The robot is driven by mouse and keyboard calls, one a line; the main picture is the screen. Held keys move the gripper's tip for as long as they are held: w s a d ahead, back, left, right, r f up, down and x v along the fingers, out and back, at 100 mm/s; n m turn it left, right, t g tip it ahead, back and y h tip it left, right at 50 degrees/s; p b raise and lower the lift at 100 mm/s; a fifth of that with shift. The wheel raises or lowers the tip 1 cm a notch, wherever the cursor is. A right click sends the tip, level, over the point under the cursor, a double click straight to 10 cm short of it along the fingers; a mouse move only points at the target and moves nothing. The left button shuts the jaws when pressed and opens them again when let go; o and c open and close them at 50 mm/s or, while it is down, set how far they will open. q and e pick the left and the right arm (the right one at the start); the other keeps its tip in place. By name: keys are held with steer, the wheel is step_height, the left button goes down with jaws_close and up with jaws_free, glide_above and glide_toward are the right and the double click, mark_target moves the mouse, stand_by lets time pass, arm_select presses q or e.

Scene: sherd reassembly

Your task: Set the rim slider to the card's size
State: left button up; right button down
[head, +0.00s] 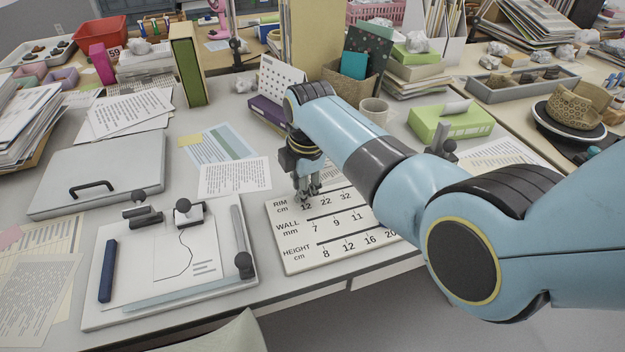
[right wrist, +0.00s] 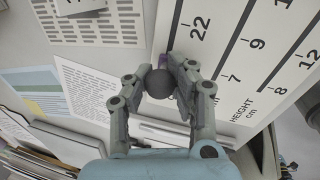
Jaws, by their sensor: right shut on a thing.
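The white scale board (head: 290,250) lies on the desk with rows marked RIM cm, WALL mm and HEIGHT cm. My right gripper (head: 308,194) points down over the RIM row, just above the printed 12 at its left end. In the right wrist view, my right gripper (right wrist: 160,88) is shut on a dark round knob (right wrist: 159,84), the rim slider's. The 22 on the board (right wrist: 200,28) shows beside the fingers. My arm hides the board's right part. A sheet with a curved profile line (head: 172,258) lies on the drawing board; I cannot tell if it is the card.
The drawing board (head: 95,310) lies left of the scale board, with a blue bar (head: 108,270) and dark knobs. A grey lidded case (head: 100,170) is behind it. Printed papers (head: 235,177) lie behind the scale board. A green tissue box (head: 450,122) stands beyond my arm.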

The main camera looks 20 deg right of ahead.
steer(key=shift+w+a+r, duration=0.1)
steer(key=shift+a+r, duration=0.05)
steer(key=shift+a, duration=0.05)
steer(key=c, duration=1)
jaws_free()
steer(key=r, duration=0.4)
steer(key=s+r, duration=0.1)
steer(key=r, duration=0.2)
steer(key=s+r, duration=0.1)
steer(key=r, duration=0.3)
steer(key=shift+s+d+r, duration=0.15)
steer(key=shift+s+r, duration=0.05)
steer(key=shift+r, duration=0.15)
